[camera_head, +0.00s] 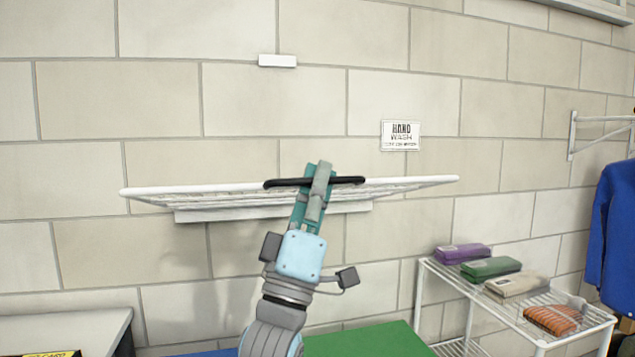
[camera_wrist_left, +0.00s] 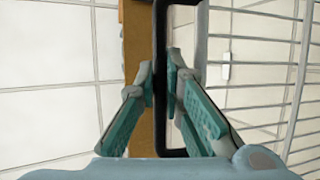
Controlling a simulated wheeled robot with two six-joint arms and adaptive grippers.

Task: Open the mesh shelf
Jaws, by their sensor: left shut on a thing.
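The mesh shelf (camera_head: 190,190) is a white wire rack on the block wall, seen almost edge-on and lying about level, with its rail toward me. A black handle (camera_head: 345,180) sits at the middle of that rail. My left gripper (camera_head: 319,175) reaches up from below and is shut on the handle, covering part of it. In the left wrist view the handle (camera_wrist_left: 161,60) passes between the fingertips (camera_wrist_left: 161,88), and the shelf's white wires (camera_wrist_left: 300,60) show at the right. My right gripper is not in view.
A small white block (camera_head: 277,61) is on the wall above the shelf, and a hand wash sign (camera_head: 400,135) is to the right. A wire stand (camera_head: 425,266) with several coloured packs is at the lower right. A blue garment (camera_head: 610,230) hangs at the right edge.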

